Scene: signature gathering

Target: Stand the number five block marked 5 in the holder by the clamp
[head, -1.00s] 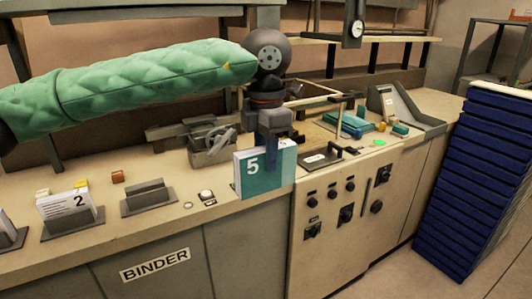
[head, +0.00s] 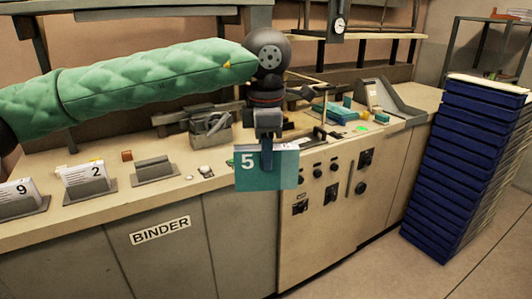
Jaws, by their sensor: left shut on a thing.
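The number five block (head: 262,178) is a teal and white block marked 5. My left gripper (head: 267,150) is shut on its top edge and holds it upright, in front of the counter's front edge in the picture. An empty grey holder (head: 155,173) stands on the counter to the left of the block, in front of the clamp (head: 212,128), a grey metal device with a handle. My left gripper hides part of the counter behind it. My right gripper is not in view.
Round buttons (head: 205,170) sit right of the empty holder. A stack of blue trays (head: 465,170) stands at the right.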

